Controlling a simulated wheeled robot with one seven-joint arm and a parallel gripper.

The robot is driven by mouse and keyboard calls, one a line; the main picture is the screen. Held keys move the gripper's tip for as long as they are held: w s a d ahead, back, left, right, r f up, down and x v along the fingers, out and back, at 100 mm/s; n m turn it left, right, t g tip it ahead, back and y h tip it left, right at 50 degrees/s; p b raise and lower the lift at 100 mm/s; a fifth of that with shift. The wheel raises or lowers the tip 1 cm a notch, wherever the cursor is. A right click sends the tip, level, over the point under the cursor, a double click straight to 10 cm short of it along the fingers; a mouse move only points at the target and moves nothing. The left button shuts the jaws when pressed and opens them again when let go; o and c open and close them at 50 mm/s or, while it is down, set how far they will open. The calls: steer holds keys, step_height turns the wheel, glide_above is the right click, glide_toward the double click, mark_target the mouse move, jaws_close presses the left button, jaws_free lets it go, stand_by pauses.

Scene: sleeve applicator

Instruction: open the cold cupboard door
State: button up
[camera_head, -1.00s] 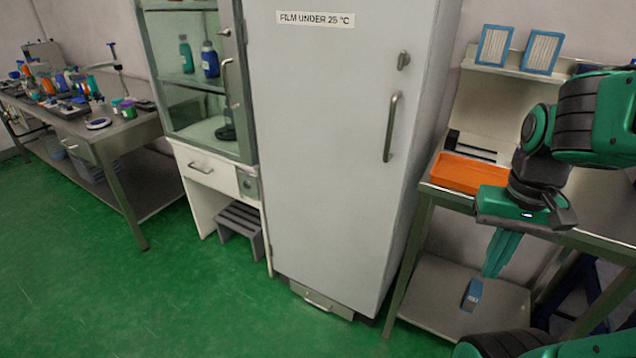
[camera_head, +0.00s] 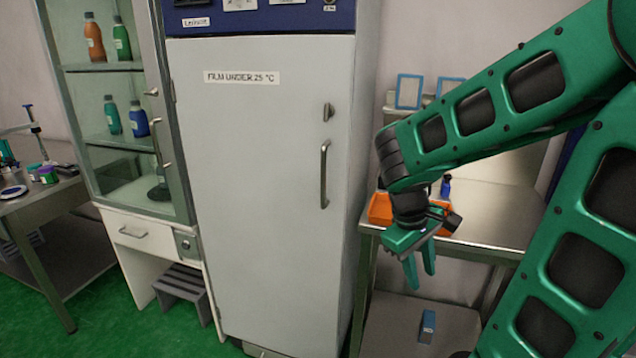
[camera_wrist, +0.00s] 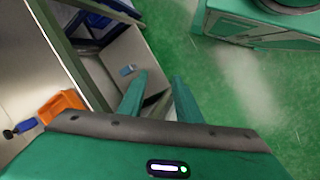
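The cold cupboard door (camera_head: 265,200) is a tall grey-white panel labelled "FILM UNDER 25 °C", under a blue control panel. It looks shut. Its vertical bar handle (camera_head: 324,174) is on the door's right side, with a small latch or lock (camera_head: 328,112) above it. My gripper (camera_head: 421,281) is to the right of the cupboard, in front of the metal bench, pointing down. Its two fingers are apart with nothing between them, also in the wrist view (camera_wrist: 158,88). It is clear of the handle. The wrist view does not show the door's handle.
A metal bench (camera_head: 490,225) with an orange tray (camera_head: 380,209) stands right of the cupboard. A blue object (camera_head: 427,326) lies on its lower shelf. A glass cabinet (camera_head: 183,110) with bottles stands left, a grey step stool (camera_head: 180,287) beneath it. Green floor (camera_head: 110,325) shows at lower left.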

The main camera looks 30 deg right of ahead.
steer(key=w+n+t+h, duration=0.1)
steer(key=w+n+h, duration=0.4)
steer(key=w+n, duration=0.3)
steer(key=n+t+h, duration=0.7)
steer(key=n+t, duration=0.3)
steer(key=n, duration=0.6)
glide_toward(322, 179)
steer(key=x, duration=1.1)
steer(key=shift+c, duration=0.3)
steer(key=shift+a, duration=0.1)
jaws_close()
